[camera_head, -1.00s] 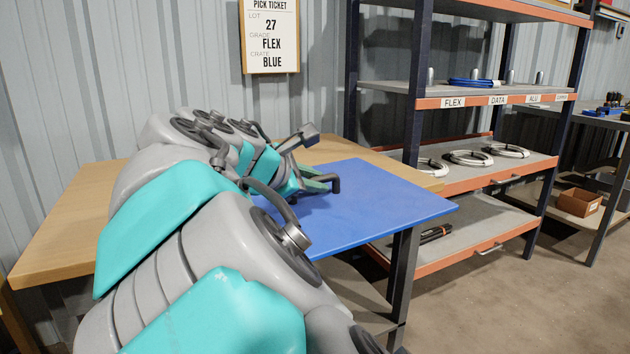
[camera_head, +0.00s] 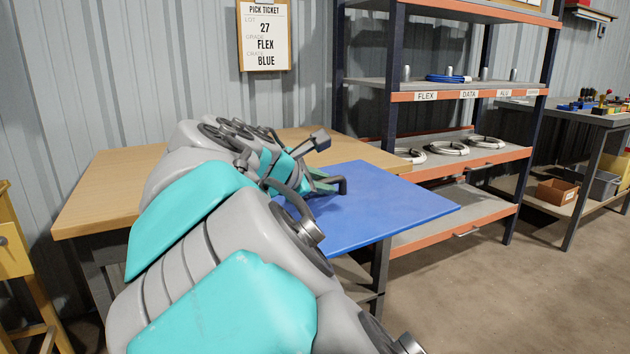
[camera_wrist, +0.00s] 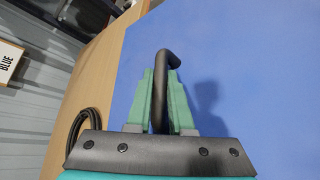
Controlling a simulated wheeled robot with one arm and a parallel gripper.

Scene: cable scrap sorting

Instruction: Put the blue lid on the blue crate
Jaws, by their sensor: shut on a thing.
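The blue lid (camera_head: 400,210) is a large flat blue panel, also filling much of the wrist view (camera_wrist: 255,80). A dark bent handle (camera_wrist: 170,58) stands up from it. My gripper (camera_wrist: 162,85) has its green fingers shut on this handle. In the head view my gripper (camera_head: 324,183) is partly hidden behind my arm. The lid looks roughly level and extends past the front right edge of the wooden table (camera_head: 100,195). The blue crate is not seen in any view.
A shelf rack (camera_head: 470,95) with cable coils (camera_head: 448,148) stands behind and right of the lid. A dark cable coil (camera_wrist: 88,125) lies on the table beside the lid. A yellow stand (camera_head: 14,245) is at far left. The floor (camera_head: 500,290) at right is clear.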

